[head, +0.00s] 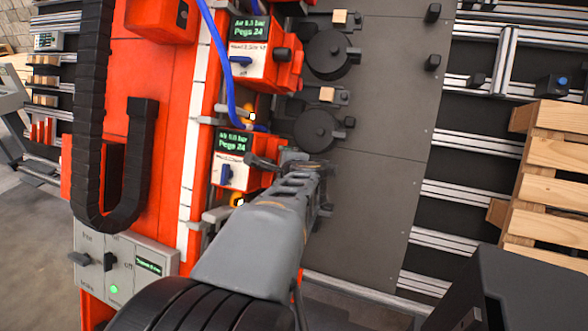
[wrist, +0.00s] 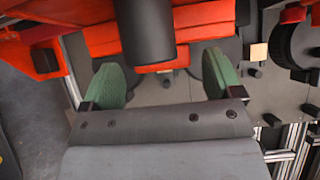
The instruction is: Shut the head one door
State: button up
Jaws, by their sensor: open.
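Two red head units sit along the red gantry, an upper one (head: 262,65) and a lower one (head: 236,160), each with a small green-text display and a blue lever. In the head view my arm covers the lower unit's right side and most of the gripper. In the wrist view a dark cylinder (wrist: 146,32) stands in front of red blocks (wrist: 205,25), between the pads in the picture; contact cannot be told.
A grey panel (head: 385,110) with dark round discs (head: 317,130) and small wooden blocks lies right of the heads. A control box (head: 125,268) with a lit green button is at lower left. A black cable chain (head: 90,120) hangs left. Wooden slats (head: 555,150) stand right.

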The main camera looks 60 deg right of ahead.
jog(key=p+v, duration=0.2)
jog(key=v, duration=1.1)
jog(key=shift+s, duration=0.2)
jog(key=shift+r, duration=0.1)
jog(key=shift+a, duration=0.1)
